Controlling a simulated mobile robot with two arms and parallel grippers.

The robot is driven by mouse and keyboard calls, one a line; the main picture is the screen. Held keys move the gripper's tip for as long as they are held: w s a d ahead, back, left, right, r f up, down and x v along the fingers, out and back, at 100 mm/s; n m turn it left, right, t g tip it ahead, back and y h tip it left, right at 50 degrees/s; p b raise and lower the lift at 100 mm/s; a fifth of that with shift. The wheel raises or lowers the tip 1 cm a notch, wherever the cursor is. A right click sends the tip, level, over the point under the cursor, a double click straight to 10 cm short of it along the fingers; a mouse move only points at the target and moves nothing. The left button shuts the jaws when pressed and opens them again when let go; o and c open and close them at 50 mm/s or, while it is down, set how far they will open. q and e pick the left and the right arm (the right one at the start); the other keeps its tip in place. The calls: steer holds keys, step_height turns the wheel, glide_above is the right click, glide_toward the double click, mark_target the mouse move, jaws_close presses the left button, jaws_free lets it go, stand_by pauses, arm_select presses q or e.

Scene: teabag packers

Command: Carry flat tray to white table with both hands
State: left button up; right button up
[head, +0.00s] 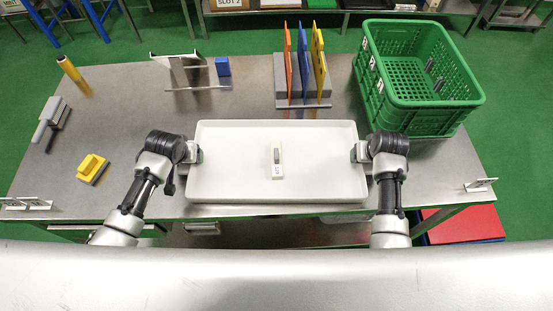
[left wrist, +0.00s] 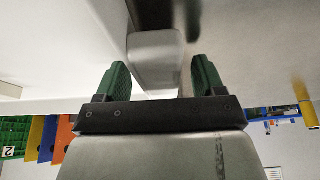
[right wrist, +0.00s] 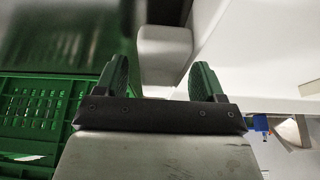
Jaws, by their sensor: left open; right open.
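The white flat tray (head: 225,165) lies on the steel table, with a small white labelled item (head: 277,172) in its middle. My left gripper (head: 197,156) is at the tray's left end and my right gripper (head: 355,152) is at its right end. In the left wrist view, the open fingers (left wrist: 158,75) stand either side of a white end tab (left wrist: 155,50), with gaps. In the right wrist view, the open fingers (right wrist: 160,78) stand either side of a similar white tab (right wrist: 165,48). No white table can be made out.
On the steel table (head: 120,110), a green crate (head: 400,105) stands behind my right gripper. A grey rack (head: 290,85) with coloured boards is behind the tray. A yellow-topped block (head: 92,168), grey tool (head: 52,118) and yellow cylinder (head: 69,69) lie left.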

arm_select(q)
jaws_close()
arm_select(e)
jaws_close()
arm_select(q)
steer(key=shift+r, duration=0.15)
arm_select(e)
steer(key=shift+r, duration=0.2)
